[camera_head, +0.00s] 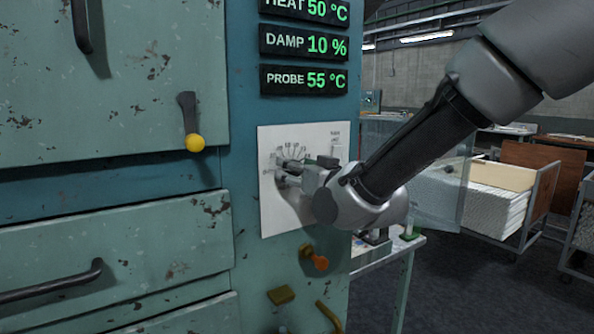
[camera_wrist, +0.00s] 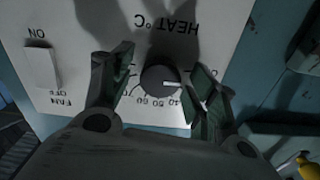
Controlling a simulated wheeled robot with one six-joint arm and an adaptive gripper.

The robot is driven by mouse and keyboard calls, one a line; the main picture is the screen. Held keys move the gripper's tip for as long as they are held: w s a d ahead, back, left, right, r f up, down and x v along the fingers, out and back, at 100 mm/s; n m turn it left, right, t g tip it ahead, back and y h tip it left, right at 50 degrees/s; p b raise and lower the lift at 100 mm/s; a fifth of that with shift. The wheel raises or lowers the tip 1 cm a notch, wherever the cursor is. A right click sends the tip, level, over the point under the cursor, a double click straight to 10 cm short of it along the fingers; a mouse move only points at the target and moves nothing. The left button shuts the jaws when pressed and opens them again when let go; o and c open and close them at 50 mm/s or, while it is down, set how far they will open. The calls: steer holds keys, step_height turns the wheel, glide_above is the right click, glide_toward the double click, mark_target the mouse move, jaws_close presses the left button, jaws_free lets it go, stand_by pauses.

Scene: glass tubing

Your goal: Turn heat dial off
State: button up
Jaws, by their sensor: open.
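The dark round heat dial (camera_wrist: 160,82) sits on a white control plate (camera_wrist: 215,18), which appears upside down in the wrist view under the words HEAT °C. Its white pointer line points to the right in that view, near the 40 end of the numbers. My gripper (camera_wrist: 163,62) is open, with one finger on each side of the dial; I cannot tell whether either touches it. In the head view my gripper (camera_head: 290,175) is at the plate (camera_head: 335,140) and mostly hides the dial. The heat display (camera_head: 305,10) reads 50 °C.
A fan switch (camera_wrist: 40,68) is on the same plate. Displays read DAMP 10 % (camera_head: 305,44) and PROBE 55 °C (camera_head: 305,80). A yellow-knobbed lever (camera_head: 194,140) is left of the plate, and an orange knob (camera_head: 317,260) is below it. A clear panel (camera_head: 440,185) stands to the right.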

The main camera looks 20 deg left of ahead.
steer(key=c, duration=1)
steer(key=shift+n, duration=0.4)
steer(key=shift+c, duration=0.2)
steer(key=o, duration=1)
steer(key=shift+o, duration=0.2)
steer(key=v, duration=1.2)
